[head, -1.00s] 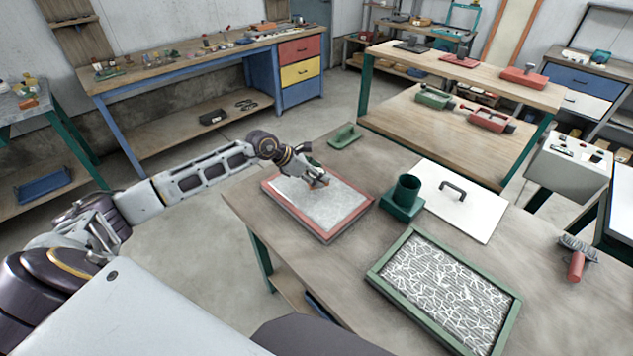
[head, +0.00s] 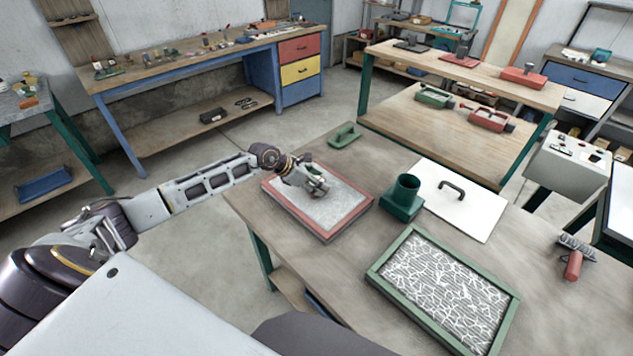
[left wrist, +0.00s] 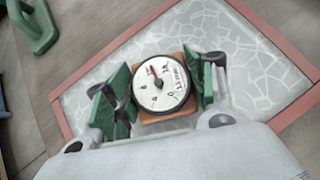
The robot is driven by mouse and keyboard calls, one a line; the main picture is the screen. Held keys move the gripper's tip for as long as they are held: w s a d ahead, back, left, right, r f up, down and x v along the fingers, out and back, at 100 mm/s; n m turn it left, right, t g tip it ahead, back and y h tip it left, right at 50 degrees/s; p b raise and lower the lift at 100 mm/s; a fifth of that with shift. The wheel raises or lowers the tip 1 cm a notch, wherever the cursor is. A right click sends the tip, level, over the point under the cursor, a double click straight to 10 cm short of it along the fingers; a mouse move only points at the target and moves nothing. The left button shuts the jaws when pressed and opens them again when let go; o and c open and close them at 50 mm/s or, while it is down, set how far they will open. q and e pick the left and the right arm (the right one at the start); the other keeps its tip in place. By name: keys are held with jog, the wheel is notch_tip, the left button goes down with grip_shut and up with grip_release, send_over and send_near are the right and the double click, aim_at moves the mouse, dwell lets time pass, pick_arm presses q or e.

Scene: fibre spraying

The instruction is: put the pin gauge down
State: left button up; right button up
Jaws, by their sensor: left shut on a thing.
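The pin gauge (left wrist: 161,84) has a round white dial with a red needle on an orange-brown square body. In the left wrist view it sits between the green finger pads of my left gripper (left wrist: 160,92), which is shut on it. In the head view my left gripper (head: 318,188) is over the red-framed tray (head: 277,200) with a pale grey patterned fill. The gauge itself is mostly hidden there by the gripper. I cannot tell whether its underside touches the fill. My right gripper is not in view.
A green handled tool (head: 345,136) lies behind the tray. A green cup holder (head: 402,198) and a white lid with a handle (head: 470,208) stand to its right. A green-framed mesh panel (head: 378,272) lies in front, and a red-handled roller (head: 573,265) at far right.

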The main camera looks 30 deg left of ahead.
pick_arm(q)
jog(key=shift+f, duration=0.15)
jog(key=o, duration=1.2)
jog(key=shift+o, duration=0.5)
jog(key=shift+r, duration=0.2)
